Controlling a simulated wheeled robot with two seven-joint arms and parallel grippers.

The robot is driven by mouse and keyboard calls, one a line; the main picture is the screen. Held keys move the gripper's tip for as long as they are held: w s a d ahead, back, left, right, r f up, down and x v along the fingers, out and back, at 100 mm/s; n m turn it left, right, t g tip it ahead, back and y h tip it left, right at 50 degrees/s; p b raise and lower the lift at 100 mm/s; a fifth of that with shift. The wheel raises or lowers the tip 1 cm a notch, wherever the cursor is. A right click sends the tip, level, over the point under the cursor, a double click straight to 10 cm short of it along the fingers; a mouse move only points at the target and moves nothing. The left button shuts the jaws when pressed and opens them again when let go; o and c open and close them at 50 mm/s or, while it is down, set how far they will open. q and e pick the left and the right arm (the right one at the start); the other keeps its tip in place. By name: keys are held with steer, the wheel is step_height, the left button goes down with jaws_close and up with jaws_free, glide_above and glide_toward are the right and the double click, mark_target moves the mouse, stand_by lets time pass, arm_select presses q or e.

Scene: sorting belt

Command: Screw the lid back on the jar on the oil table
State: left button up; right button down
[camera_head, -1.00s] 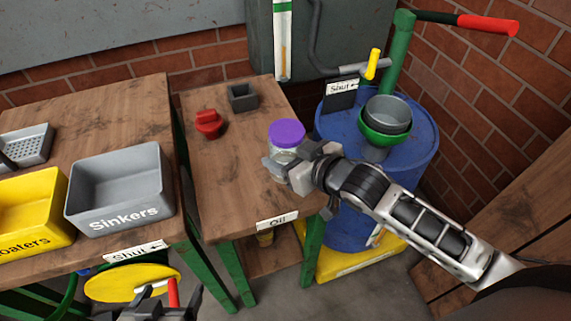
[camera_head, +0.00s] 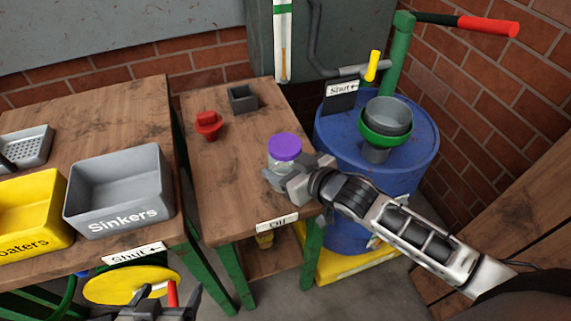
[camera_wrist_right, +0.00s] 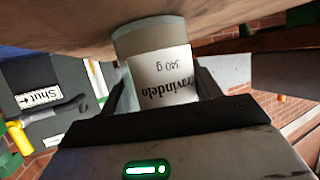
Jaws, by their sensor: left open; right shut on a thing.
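A clear jar (camera_head: 280,170) with a purple lid (camera_head: 284,147) on its top stands upright at the right edge of the oil table (camera_head: 225,190). I cannot tell how tightly the lid sits. My right gripper (camera_head: 281,181) is shut around the jar's side, below the lid. In the right wrist view the jar (camera_wrist_right: 160,50) is between the fingers, its label (camera_wrist_right: 165,80) upside down; the lid is not seen there. My left gripper (camera_head: 160,300) is open and empty at the bottom of the head view, partly cut off, well away from the jar.
A red object (camera_head: 208,125) and a small dark square box (camera_head: 242,98) are at the back of the oil table. A blue drum (camera_head: 420,160) with a funnel stands to the right. A grey Sinkers bin (camera_head: 120,190) is on the left table. The oil table's front is clear.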

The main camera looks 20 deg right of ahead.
steer(key=shift+c, duration=1.6)
jaws_free()
steer(key=shift+f, duration=0.1)
steer(key=v, duration=1.2)
steer(key=shift+p, duration=0.3)
steer(key=s+a+f+m+g+h, duration=0.1)
steer(key=s+a+f+m+h, duration=0.1)
steer(key=s+f, duration=0.5)
step_height(320, 180, down, 5)
steer(key=shift+s+a+r+g+h, duration=0.15)
steer(key=shift+s+a+g+h, duration=0.2)
steer(key=shift+a, duration=0.5)
